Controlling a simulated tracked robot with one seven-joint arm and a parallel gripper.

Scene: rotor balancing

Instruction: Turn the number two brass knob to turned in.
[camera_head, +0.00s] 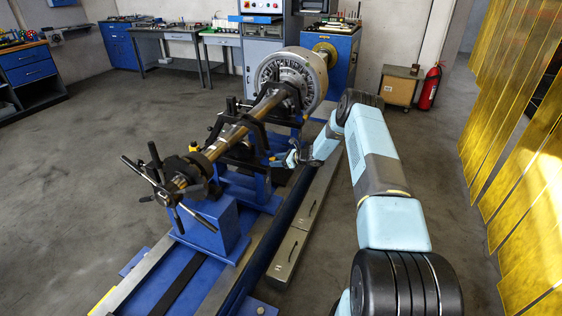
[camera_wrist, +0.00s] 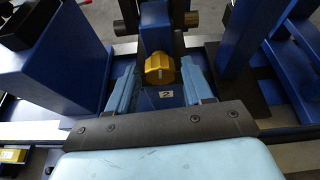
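The brass knob (camera_wrist: 159,68) shows in the wrist view, in front of a blue upright post. A small plate marked "2" (camera_wrist: 166,94) sits just below it. My gripper (camera_wrist: 157,75) is open, with one light-blue finger to the left of the knob and one to the right. Gaps show between the knob and both fingers. I cannot tell how deep the fingertips reach along the knob. In the head view my gripper (camera_head: 287,158) is at the right side of the balancing machine, and the knob is not clear there.
Blue stands (camera_wrist: 65,50) rise on both sides in the wrist view. A grey rail box (camera_head: 300,230) runs along the machine's right side.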

